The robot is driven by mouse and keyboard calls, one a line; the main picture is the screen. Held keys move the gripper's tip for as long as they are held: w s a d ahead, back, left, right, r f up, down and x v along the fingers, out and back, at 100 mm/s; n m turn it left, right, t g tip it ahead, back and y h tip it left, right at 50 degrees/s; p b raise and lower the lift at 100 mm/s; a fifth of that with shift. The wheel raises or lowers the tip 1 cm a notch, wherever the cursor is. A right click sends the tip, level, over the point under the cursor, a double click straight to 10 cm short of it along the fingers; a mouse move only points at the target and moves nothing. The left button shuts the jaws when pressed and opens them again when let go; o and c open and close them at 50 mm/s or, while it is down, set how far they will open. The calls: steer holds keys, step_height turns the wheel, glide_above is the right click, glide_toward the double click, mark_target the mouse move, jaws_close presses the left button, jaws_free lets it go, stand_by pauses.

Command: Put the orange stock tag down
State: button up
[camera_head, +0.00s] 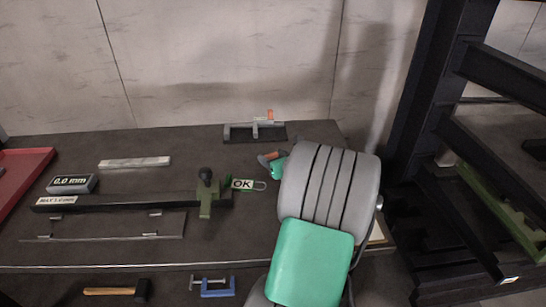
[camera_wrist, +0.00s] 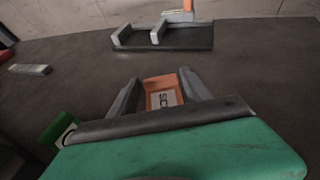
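The orange stock tag (camera_wrist: 161,84) sits between the two fingers of my gripper (camera_wrist: 161,88) in the wrist view, with a white label partly showing "SC". The fingers stand close against its sides, and my gripper appears shut on it. Whether the tag touches the tabletop I cannot tell.
A grey fixture with an orange part (camera_head: 254,131) stands at the back. A "0.0 mm" display (camera_head: 72,184) and red tray (camera_head: 22,172) are farther left. Dark shelving (camera_head: 470,150) stands right.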

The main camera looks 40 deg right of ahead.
steer(key=shift+o, duration=0.9)
